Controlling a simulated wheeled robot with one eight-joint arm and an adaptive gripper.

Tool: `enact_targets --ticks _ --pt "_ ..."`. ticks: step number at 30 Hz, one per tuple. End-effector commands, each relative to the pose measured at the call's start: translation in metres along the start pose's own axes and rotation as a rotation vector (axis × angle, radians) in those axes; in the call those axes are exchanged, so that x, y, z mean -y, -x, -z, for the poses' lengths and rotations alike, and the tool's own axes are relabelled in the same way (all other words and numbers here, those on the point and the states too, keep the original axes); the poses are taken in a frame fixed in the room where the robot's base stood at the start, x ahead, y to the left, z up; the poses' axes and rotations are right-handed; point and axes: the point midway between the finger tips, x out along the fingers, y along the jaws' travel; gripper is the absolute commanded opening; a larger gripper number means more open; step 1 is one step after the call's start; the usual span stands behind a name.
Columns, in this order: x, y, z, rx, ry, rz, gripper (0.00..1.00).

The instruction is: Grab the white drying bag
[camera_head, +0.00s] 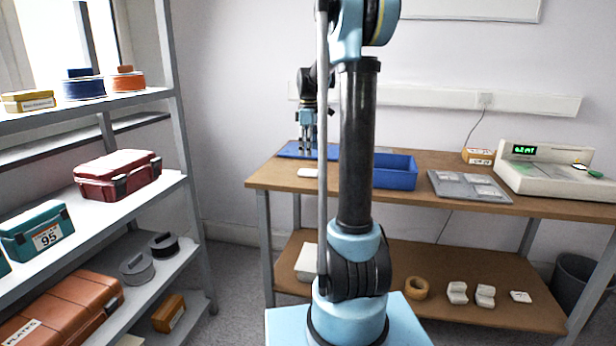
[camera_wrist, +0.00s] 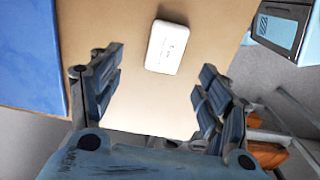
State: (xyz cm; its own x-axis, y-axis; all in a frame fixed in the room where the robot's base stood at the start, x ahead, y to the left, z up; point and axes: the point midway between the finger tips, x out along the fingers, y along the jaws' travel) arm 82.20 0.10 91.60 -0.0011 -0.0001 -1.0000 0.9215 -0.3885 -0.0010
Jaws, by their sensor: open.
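A small white packet with faint print, which looks like the drying bag (camera_wrist: 167,47), lies flat on the tabletop in the wrist view. In the head view it shows as a small white piece (camera_head: 308,172) near the table's front edge, beside the blue mat. My gripper (camera_wrist: 158,88) is open, with its two fingers spread wide and nothing between them. The packet lies beyond the fingertips, roughly centred between them and apart from both. In the head view my gripper (camera_head: 309,148) hangs over the back part of the table, partly hidden by my arm.
The blue mat (camera_head: 291,150) lies at the table's left; a blue bin (camera_head: 399,178), grey tray (camera_head: 447,191) and white device (camera_head: 550,176) stand to the right. The table's lower shelf (camera_head: 390,268) holds several white pieces. A loaded rack (camera_head: 179,130) stands at the left.

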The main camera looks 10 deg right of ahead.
Motion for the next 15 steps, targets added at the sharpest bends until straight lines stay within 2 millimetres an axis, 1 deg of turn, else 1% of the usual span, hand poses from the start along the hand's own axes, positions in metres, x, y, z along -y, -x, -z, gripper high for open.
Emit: enact_targets --ticks 1,3,6,11,15 --pt "0.000 -0.008 0.000 0.000 0.000 0.000 0.70" --pt "0.000 -0.018 0.000 0.000 0.000 0.000 0.70" --pt "0.000 -0.027 0.000 0.000 0.000 0.000 0.70" --pt "0.001 -0.034 0.000 0.000 0.000 0.000 0.70" --pt "0.004 -0.048 -0.001 0.000 0.000 0.000 0.70"
